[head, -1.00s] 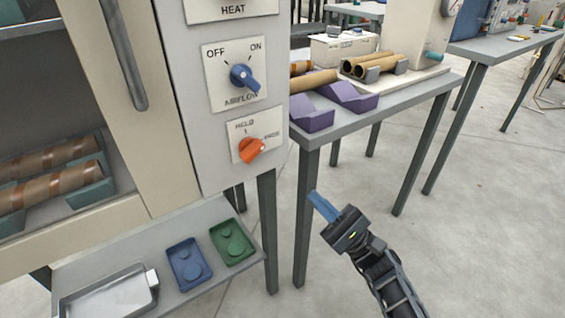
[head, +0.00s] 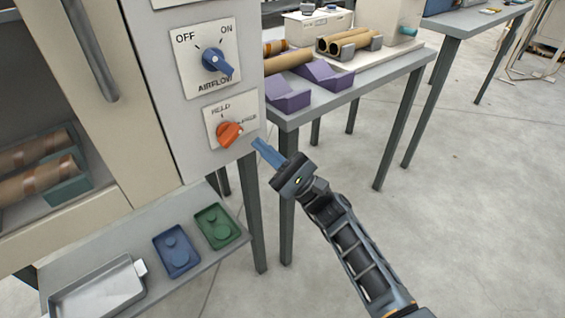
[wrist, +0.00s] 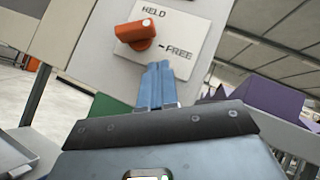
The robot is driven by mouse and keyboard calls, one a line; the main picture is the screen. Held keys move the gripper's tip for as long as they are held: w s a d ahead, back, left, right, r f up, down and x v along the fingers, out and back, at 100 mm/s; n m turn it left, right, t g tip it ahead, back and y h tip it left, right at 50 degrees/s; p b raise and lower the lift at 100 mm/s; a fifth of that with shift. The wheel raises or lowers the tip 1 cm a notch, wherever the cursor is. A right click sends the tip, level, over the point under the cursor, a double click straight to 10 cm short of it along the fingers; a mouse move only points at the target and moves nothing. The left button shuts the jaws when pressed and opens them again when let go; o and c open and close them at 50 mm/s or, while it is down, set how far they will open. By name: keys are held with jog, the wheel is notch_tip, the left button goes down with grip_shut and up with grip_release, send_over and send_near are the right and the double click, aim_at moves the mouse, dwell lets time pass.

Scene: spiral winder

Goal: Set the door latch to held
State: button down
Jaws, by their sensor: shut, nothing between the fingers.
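The door latch is an orange knob (head: 229,134) on a white plate marked HELD and FREE, low on the cabinet's front panel. In the wrist view the fingertips (wrist: 160,67) point up at the plate, below the knob and the FREE label. They look apart from the knob; the exact gap is unclear.
A blue AIRFLOW knob (head: 216,62) sits above the latch. A shelf below holds a blue tray (head: 176,251), a green tray (head: 216,227) and a metal pan (head: 97,293). A table (head: 340,100) with purple blocks stands to the right. Floor near my arm is clear.

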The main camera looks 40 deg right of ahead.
aim_at(229, 134)
jog(key=shift+s+a+r+p, duration=0.1)
jog(key=shift+a+r, duration=0.25)
jog(key=shift+r, duration=0.2)
jog(key=shift+w+a+r+p, duration=0.15)
jog(key=shift+a+r, duration=0.15)
jog(key=shift+r, duration=0.2)
jog(key=shift+s+a+r+p, duration=0.15)
jog(key=shift+a+r, duration=0.2)
jog(key=shift+r, duration=0.2)
